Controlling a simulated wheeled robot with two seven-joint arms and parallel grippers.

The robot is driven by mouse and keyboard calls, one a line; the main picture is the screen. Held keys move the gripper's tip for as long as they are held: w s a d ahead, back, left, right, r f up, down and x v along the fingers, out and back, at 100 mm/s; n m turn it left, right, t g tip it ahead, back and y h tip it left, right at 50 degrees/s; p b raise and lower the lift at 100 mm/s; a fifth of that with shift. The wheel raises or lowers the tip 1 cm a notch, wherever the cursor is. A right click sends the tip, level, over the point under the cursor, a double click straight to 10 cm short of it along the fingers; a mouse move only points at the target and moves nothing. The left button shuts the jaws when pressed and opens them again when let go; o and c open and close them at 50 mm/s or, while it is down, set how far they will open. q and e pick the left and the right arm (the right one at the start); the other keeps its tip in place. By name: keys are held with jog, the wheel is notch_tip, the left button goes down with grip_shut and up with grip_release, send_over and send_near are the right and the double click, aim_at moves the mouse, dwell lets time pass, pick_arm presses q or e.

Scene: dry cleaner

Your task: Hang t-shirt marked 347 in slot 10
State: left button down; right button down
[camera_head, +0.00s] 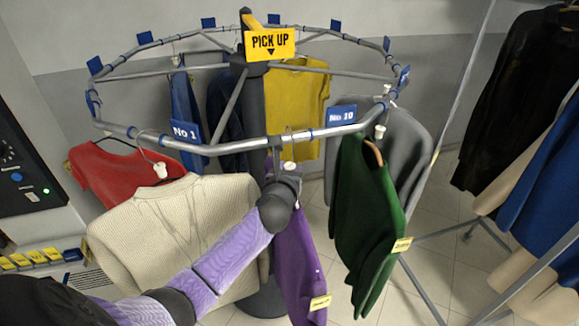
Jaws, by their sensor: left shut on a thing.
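My left gripper (288,178) is at the front of the round rail (250,143), just below the bar. It is shut at the top of a purple garment (298,262), apparently on its hanger, whose details are hidden by the gripper. The garment hangs down below the gripper, with a yellow tag (320,303) too small to read. Whether the hook rests on the rail is unclear. The blue "No 10" sign (341,115) is on the rail to the right of the gripper. My right gripper is not in view.
A green garment (365,225) and a grey one (405,150) hang close on the right. A cream sweater (165,225) and a red garment (110,175) hang on the left. The "No 1" sign (185,131) and yellow "PICK UP" sign (270,43) also show.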

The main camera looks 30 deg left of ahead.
pick_arm(q)
jog(key=shift+f, duration=0.2)
jog(key=shift+f, duration=0.2)
dwell(0.5)
jog(key=shift+c, duration=1.4)
grip_release()
jog(key=v, duration=1)
jog(key=shift+f, duration=0.1)
jog(key=s+d+p, duration=0.2)
jog(key=s+d, duration=0.8)
jog(key=d, duration=0.2)
jog(key=shift+s+p, duration=0.25)
jog(key=shift+p, duration=0.15)
